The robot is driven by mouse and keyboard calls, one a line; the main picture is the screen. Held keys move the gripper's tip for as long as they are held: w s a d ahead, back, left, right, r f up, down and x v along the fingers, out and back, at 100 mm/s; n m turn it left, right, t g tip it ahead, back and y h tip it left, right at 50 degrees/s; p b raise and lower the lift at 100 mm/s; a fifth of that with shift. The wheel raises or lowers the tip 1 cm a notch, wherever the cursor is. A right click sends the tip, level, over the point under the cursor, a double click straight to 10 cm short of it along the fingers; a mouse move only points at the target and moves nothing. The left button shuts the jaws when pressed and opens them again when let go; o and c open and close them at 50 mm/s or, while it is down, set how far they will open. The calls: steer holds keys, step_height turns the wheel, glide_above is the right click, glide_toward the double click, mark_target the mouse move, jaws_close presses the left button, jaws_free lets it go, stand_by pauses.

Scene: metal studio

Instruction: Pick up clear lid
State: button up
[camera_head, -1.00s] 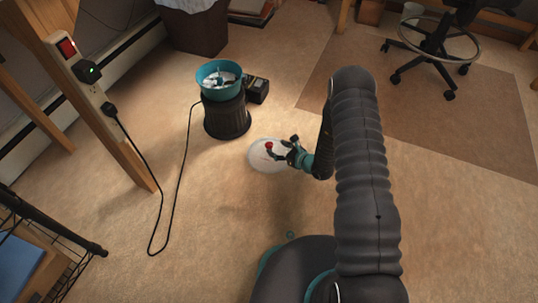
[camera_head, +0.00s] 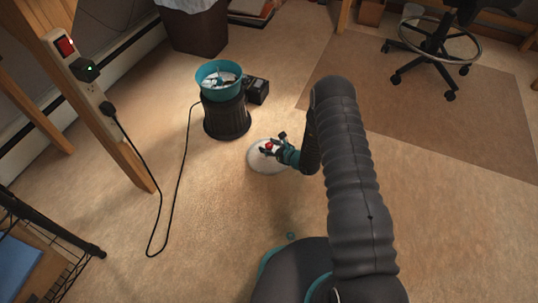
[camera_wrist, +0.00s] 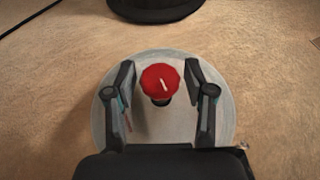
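The clear lid (camera_head: 262,163) is a round, see-through disc with a red knob (camera_head: 269,146) on top, lying on the tan carpet. In the wrist view the lid (camera_wrist: 160,60) fills the middle, and its red knob (camera_wrist: 161,82) stands upright near the centre. My gripper (camera_head: 272,147) is over the lid. In the wrist view my gripper (camera_wrist: 160,76) is open, with one finger on each side of the red knob and a gap on both sides. The fingers hide parts of the lid.
A black and teal tumbler-like machine (camera_head: 226,115) with a teal bowl (camera_head: 220,78) stands just behind and left of the lid. Its black cord (camera_head: 179,175) runs over the carpet to a power strip (camera_head: 97,100). A wheeled chair (camera_head: 433,45) is at the upper right. The carpet around the lid is clear.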

jaws_close()
steer(key=shift+r, duration=0.15)
